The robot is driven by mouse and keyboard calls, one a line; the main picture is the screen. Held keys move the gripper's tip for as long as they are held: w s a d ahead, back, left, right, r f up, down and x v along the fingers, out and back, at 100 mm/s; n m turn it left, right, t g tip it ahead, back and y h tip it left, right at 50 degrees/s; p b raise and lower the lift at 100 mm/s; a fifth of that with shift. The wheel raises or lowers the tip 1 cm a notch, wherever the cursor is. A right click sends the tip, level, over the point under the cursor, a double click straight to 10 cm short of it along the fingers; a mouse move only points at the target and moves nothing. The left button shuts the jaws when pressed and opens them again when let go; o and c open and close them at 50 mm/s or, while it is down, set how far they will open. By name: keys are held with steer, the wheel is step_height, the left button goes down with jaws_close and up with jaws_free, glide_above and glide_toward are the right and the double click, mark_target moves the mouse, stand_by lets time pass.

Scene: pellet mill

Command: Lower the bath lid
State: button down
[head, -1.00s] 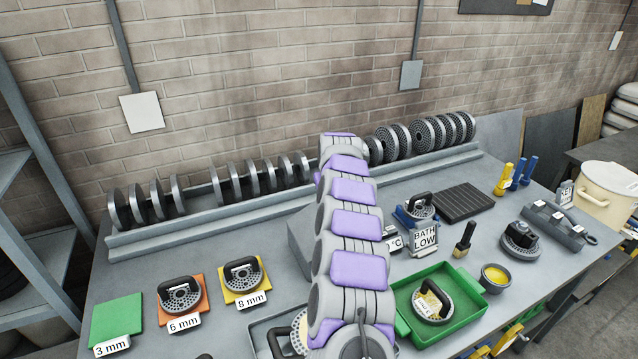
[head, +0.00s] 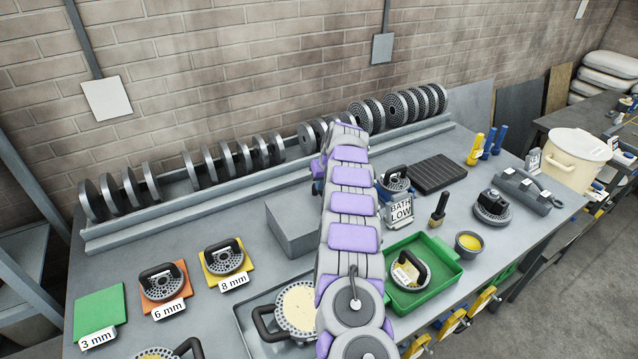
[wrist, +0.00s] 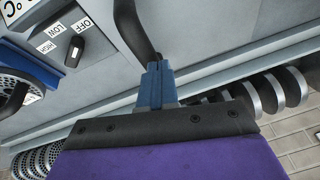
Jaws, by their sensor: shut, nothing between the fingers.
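The grey bath box (head: 293,222) stands mid-bench, partly hidden behind my arm in the head view. In the wrist view a control panel (wrist: 98,38) has a dial marked OFF, LOW and HIGH. A dark curved handle (wrist: 133,25) over a grey surface comes down to the tip of my gripper (wrist: 154,68). The blue fingers are shut and empty beside its end; I cannot tell whether they touch. My gripper is hidden behind my arm in the head view. I cannot make out the lid's full outline or angle.
A BATH LOW sign (head: 401,209) and a handled die (head: 397,180) are right of my arm. A green tray (head: 450,268) and a yellow-filled bowl (head: 469,243) lie nearer. Racked discs (head: 240,160) line the back. Bare bench lies left of the box.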

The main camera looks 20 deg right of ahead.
steer(key=shift+r, duration=0.1)
steer(key=w+v, duration=0.1)
steer(key=v, duration=1.1)
steer(key=shift+r+b, duration=0.3)
steer(key=shift+b, duration=0.05)
steer(key=shift+s+a, duration=0.15)
